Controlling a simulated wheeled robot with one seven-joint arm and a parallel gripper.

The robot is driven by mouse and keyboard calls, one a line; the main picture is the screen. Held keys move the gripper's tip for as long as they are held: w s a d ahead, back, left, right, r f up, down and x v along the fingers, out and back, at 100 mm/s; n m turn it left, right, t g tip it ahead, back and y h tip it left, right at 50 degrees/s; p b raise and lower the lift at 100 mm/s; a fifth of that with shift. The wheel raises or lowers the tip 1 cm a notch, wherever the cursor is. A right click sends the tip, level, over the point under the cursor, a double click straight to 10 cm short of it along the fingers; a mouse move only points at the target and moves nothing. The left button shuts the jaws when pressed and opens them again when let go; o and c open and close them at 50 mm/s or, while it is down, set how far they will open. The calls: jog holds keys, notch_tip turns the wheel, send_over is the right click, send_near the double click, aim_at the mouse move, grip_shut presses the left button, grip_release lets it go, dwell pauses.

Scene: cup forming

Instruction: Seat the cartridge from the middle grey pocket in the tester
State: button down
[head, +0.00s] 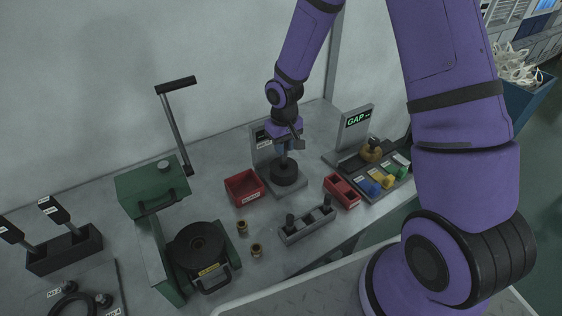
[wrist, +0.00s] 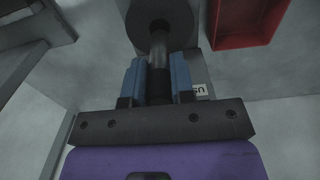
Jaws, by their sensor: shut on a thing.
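My gripper (head: 285,148) points down at the station at the back middle of the bench. In the wrist view its blue fingers (wrist: 158,80) are shut on a slim dark cartridge (wrist: 159,75). The cartridge's far end meets a round black part (wrist: 163,18); I cannot tell whether it is inside or just against it. In the head view this round black part (head: 285,174) sits on the grey base of what looks like the tester (head: 261,145), whose upright panel is partly hidden by my gripper. The grey pocket block (head: 305,226) holds a dark cartridge at each end; its middle pocket looks empty.
A red bin (head: 244,187) stands left of the station, and a smaller red tray (head: 342,191) to its right. The GAP station (head: 354,128) with coloured blocks is farther right. A green lever press (head: 152,190) and two brass rings (head: 242,227) are at left.

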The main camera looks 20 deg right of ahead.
aim_at(284, 163)
jog(key=shift+f, duration=2.9)
jog(key=shift+f, duration=0.15)
jog(key=c, duration=1)
grip_release()
